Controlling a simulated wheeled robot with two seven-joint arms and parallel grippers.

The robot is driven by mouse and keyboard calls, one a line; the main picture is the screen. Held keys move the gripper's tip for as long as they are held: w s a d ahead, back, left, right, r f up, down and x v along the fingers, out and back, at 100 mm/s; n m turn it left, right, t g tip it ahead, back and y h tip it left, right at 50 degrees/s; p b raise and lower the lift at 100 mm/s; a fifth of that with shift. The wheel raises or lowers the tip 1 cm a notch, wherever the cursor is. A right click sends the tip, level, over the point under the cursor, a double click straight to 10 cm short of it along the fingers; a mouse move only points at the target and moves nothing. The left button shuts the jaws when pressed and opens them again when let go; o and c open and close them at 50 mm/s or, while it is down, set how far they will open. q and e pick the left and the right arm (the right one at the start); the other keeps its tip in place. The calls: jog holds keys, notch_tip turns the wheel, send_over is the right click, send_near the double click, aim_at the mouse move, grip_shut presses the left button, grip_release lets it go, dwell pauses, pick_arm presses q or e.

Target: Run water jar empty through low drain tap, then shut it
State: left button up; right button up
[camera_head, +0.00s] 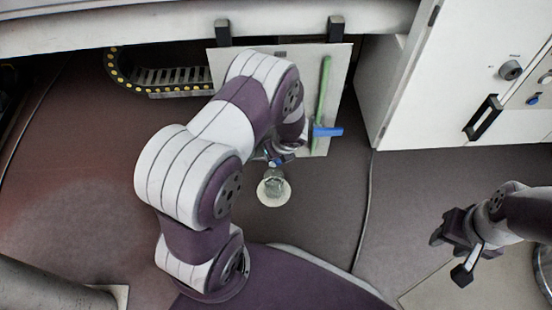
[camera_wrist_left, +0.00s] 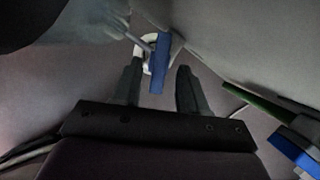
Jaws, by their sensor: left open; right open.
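A small clear glassy jar (camera_head: 272,185) with a pale round rim or base stands low in front of the white panel. A small blue part shows just above it, beside my left gripper, which my left arm mostly hides in the head view. In the left wrist view, my left gripper (camera_wrist_left: 160,72) is open. A blue tap handle (camera_wrist_left: 158,66) lies between or just beyond its fingertips, in front of a white ring (camera_wrist_left: 147,45). I cannot tell whether the fingers touch it. My right gripper (camera_head: 460,247) is open and empty at the right, well away from the jar.
The white panel (camera_head: 341,80) carries a green bar (camera_head: 324,85) and a larger blue lever (camera_head: 328,131), right of my left arm. A white cabinet (camera_head: 410,100) stands at the right. A cable (camera_head: 367,205) crosses the floor. Floor between jar and right gripper is otherwise clear.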

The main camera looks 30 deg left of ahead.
pick_arm(q)
jog(key=shift+w+a+f, duration=0.15)
jog(key=shift+a+f, duration=0.1)
jog(key=shift+f, duration=0.3)
grip_shut()
